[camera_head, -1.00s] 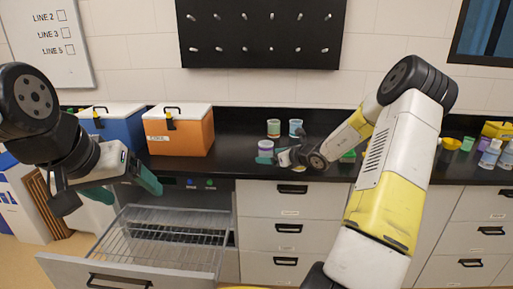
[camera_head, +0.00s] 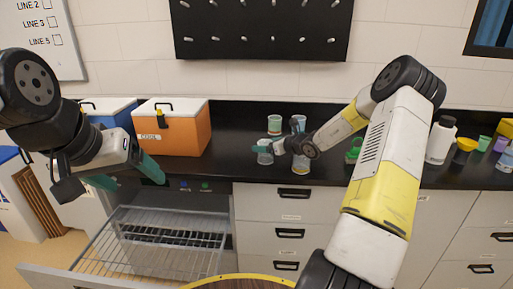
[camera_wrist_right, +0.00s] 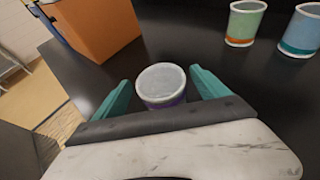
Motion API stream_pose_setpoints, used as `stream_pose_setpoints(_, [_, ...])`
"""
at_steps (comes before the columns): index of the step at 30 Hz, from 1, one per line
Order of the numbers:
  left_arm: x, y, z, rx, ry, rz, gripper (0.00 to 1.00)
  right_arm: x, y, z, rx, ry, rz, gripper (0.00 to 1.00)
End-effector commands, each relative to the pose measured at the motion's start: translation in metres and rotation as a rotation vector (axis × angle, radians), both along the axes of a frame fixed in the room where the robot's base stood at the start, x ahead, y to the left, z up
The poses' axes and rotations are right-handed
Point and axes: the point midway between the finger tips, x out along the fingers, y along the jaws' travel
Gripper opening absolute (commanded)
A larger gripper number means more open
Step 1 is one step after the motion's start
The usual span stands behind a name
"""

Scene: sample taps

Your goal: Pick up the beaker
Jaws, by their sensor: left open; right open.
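A small pale beaker with a purple band (camera_wrist_right: 162,88) stands upright on the dark counter. It also shows in the head view (camera_head: 265,157), partly covered by my right gripper. My right gripper (camera_head: 270,148) is open, and in the right wrist view its teal fingers (camera_wrist_right: 160,78) lie on either side of the beaker, with gaps visible. The beaker's lower part is hidden by the gripper body. My left gripper (camera_head: 125,180) is open and empty, above and left of the pulled-out wire drawer, far from the beaker.
A green beaker with an orange band (camera_wrist_right: 242,24) and a blue one (camera_wrist_right: 300,32) stand behind. An orange cooler (camera_head: 180,130) stands left. The wire-rack drawer (camera_head: 165,240) is open below. A white bottle (camera_head: 440,140) stands right.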

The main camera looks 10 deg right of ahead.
Motion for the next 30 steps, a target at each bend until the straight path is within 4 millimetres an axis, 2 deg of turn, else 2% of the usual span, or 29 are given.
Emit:
stream_pose_setpoints(6, [0.000, 0.000, 0.000, 0.000, 0.000, 0.000, 0.80, 0.027, 0.014, -0.013, 0.002, 0.000, 0.001, 0.84])
stream_pose_setpoints(16, [0.000, 0.000, 0.000, 0.000, 0.000, 0.000, 0.80, 0.032, 0.016, -0.015, 0.001, 0.002, 0.001, 0.82])
stream_pose_setpoints(25, [0.000, 0.000, 0.000, 0.000, 0.000, 0.000, 0.80, 0.032, 0.016, -0.015, 0.000, 0.001, 0.001, 0.23])
stream_pose_setpoints(30, [0.000, 0.000, 0.000, 0.000, 0.000, 0.000, 0.80, 0.032, 0.016, -0.015, 0.000, 0.000, 0.001, 0.22])
